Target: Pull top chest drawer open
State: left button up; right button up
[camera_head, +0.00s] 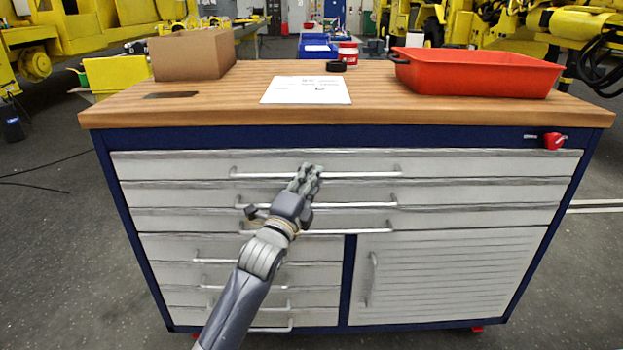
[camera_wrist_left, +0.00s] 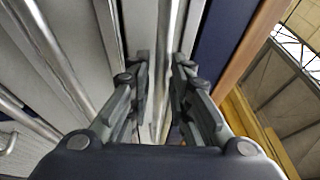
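The chest's top drawer (camera_head: 480,164) is a wide pale grey front, flush with the fronts below it. Its long metal bar handle (camera_head: 360,174) runs across the middle. My left gripper (camera_head: 312,170) is at the middle of this handle and hides a short part of it. In the left wrist view, the two fingers of my left gripper (camera_wrist_left: 160,72) stand apart, with the bar handle (camera_wrist_left: 174,28) running between or just beyond their tips. I cannot tell whether a finger touches the bar. My right gripper is not in view.
Two more wide drawers (camera_head: 480,190) lie below, with several small drawers at left and a cabinet door (camera_head: 440,275) at right. The wooden top (camera_head: 400,110) carries a cardboard box (camera_head: 190,56), white paper (camera_head: 306,90) and a red tray (camera_head: 475,75).

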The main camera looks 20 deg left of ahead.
pick_arm(q)
jog(key=shift+w+r, duration=0.1)
jog(key=shift+w, duration=0.55)
grip_shut()
jog(key=shift+s+d, duration=0.1)
jog(key=shift+s, duration=0.05)
